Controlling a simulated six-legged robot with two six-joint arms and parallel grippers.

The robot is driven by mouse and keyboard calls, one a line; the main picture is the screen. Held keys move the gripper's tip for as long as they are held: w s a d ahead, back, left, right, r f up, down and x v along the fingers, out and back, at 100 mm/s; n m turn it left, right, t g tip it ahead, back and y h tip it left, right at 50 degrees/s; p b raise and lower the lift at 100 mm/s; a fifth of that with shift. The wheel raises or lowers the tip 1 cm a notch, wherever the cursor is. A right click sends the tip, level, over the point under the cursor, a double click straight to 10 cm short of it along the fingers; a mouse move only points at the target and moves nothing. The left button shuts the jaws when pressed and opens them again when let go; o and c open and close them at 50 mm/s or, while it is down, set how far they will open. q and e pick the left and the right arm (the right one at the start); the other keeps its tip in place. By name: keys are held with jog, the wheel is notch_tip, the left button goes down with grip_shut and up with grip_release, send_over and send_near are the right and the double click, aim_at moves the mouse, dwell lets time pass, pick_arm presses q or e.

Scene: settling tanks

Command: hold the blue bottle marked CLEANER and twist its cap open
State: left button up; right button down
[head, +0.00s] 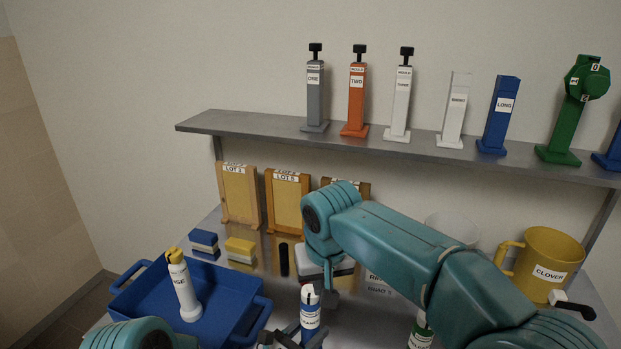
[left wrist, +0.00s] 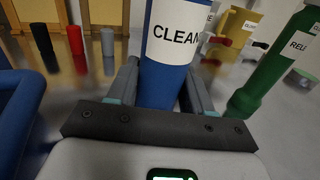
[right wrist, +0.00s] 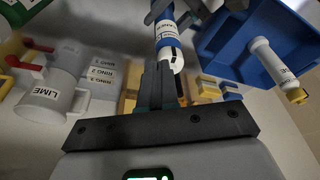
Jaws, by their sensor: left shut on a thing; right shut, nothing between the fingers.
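The blue bottle (head: 310,318) stands upright at the lower middle of the head view, with a white top and a white label. The left wrist view shows its label reading "CLEAN" (left wrist: 166,82), its top cut off by the frame. My left gripper (head: 298,336) is shut on the bottle's body, one finger on each side. My right gripper (head: 328,284) is shut and empty, pointing down close to the bottle's top. In the right wrist view its closed fingertips (right wrist: 160,70) are beside the bottle's white cap end (right wrist: 177,62); I cannot tell whether they touch.
A blue tray (head: 135,290) at left holds a white bottle with yellow cap (head: 183,287). A green bottle (left wrist: 268,68) stands right of the blue one. A yellow CLOVER mug (head: 545,262) is at right. A shelf (head: 260,124) with several stands runs behind.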

aim_at(306, 297)
notch_tip(306, 297, up, 3)
jog(key=shift+r, duration=0.1)
dwell(0.3)
jog(key=f, duration=0.1)
jog(key=a+f, duration=0.1)
jog(key=f, duration=0.1)
jog(key=s+a+f, duration=0.1)
jog(key=shift+a+f, duration=0.35)
jog(key=shift+f, duration=0.45)
jog(key=shift+w+f, duration=0.1)
jog(key=shift+f, duration=0.15)
